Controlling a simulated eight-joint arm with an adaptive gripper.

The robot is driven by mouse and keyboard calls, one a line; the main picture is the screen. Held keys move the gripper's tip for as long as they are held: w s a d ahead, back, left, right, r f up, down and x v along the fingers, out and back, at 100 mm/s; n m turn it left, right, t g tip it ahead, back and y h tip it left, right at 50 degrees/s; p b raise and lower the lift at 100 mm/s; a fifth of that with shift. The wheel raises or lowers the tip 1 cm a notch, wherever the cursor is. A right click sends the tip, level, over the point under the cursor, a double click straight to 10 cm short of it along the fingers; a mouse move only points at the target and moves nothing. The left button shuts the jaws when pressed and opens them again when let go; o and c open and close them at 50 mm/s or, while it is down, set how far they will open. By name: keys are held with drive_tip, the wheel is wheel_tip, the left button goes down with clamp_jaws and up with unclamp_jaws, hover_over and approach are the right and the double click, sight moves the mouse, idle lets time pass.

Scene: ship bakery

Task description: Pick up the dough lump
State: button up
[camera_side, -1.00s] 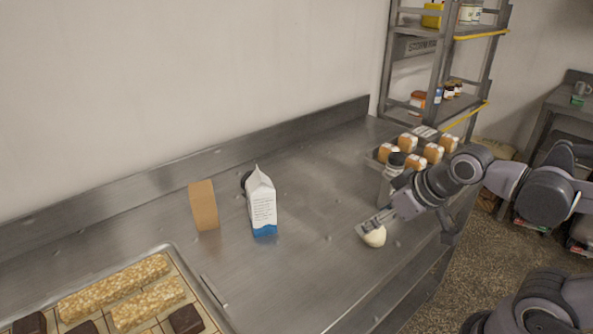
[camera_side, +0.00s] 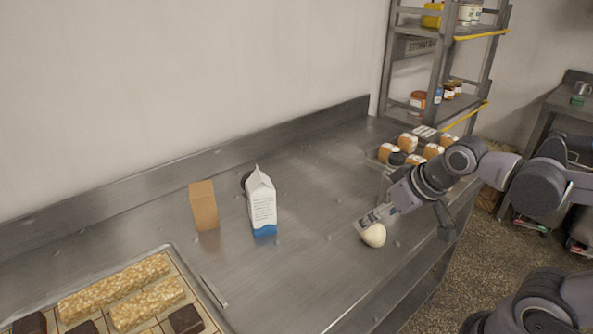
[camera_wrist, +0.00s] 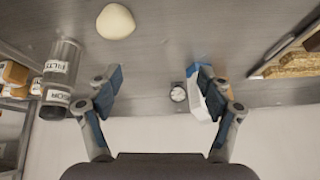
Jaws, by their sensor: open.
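The dough lump (camera_side: 374,236) is a small pale round ball on the steel counter near its front edge. In the wrist view the dough lump (camera_wrist: 115,22) lies at the top edge, left of centre and beyond the fingertips. My gripper (camera_side: 377,216) is low over the counter, just behind the dough in the side view.
A labelled metal canister (camera_wrist: 62,75) stands left of my fingers in the wrist view. A milk carton (camera_side: 262,203) and a tan block (camera_side: 204,206) stand mid-counter. A tray of rolls (camera_side: 371,153) is behind my wrist; a bar tray (camera_side: 211,303) is front left.

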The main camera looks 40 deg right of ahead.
drive_tip(key=w+d+m+g, duration=0.3)
drive_tip(key=d+m+g, duration=0.25)
drive_tip(key=m, duration=0.65)
drive_tip(key=m+g, duration=0.1)
drive_tip(key=m, duration=0.2)
hover_over(377, 228)
drive_tip(key=shift+s+d+f, duration=0.1)
drive_tip(key=shift+s+f, duration=0.1)
drive_tip(key=shift+f, duration=1.25)
drive_tip(key=shift+s+f, duration=0.2)
drive_tip(key=shift+f, duration=1.25)
drive_tip(key=shift+w+f, duration=0.2)
drive_tip(key=shift+f, duration=0.75)
drive_tip(key=shift+w+f, duration=0.2)
drive_tip(key=shift+f, duration=1.5)
drive_tip(key=shift+c, duration=0.3)
drive_tip(key=c, duration=1.2)
